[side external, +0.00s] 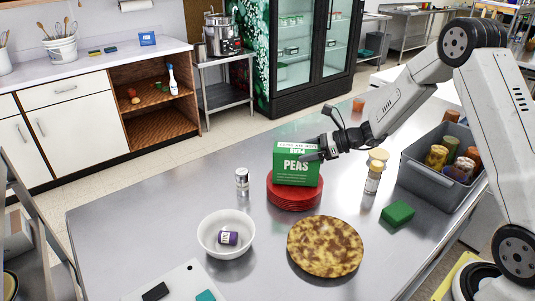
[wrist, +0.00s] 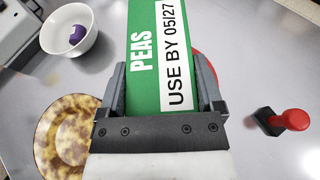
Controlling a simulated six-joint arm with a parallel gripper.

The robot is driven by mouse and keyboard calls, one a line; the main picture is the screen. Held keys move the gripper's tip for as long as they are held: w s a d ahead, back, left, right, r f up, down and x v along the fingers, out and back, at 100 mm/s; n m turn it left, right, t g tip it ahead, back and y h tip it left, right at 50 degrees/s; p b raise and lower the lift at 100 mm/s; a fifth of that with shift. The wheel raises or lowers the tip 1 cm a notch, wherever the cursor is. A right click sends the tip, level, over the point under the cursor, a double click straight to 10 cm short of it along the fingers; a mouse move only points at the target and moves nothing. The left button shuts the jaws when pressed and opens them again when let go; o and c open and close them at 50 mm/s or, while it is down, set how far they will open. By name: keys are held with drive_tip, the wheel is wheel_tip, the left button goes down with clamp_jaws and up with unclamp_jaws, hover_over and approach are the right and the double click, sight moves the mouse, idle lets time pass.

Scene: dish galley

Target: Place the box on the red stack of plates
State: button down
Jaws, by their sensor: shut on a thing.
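The green peas box (side external: 297,165) is upright over the red stack of plates (side external: 294,197) in the side view. Its lower edge meets or nearly meets the top plate; I cannot tell whether it rests there. My gripper (side external: 318,150) is shut on the box's upper part from the right. In the wrist view, the box (wrist: 160,55) lies between the two fingers of my gripper (wrist: 165,90). Only slivers of the red plates (wrist: 207,75) show beside the box there; the rest is hidden behind it and the gripper.
A white bowl (side external: 227,250) with a purple can, a shaker (side external: 242,181), a brown mottled plate (side external: 325,262), a green sponge (side external: 398,214) and a yellow-topped jar (side external: 373,185) surround the stack. A grey bin (side external: 420,178) of jars stands right.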

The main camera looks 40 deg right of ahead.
unclamp_jaws()
drive_tip(key=shift+f, duration=0.15)
drive_tip(key=shift+s+d+r, duration=0.1)
drive_tip(key=shift+d+r, duration=0.05)
drive_tip(key=shift+r, duration=0.1)
drive_tip(key=v, duration=1.1)
drive_tip(key=shift+s+d, duration=0.2)
drive_tip(key=shift+s, duration=0.05)
drive_tip(key=shift+a+r, duration=0.1)
drive_tip(key=shift+a, duration=0.05)
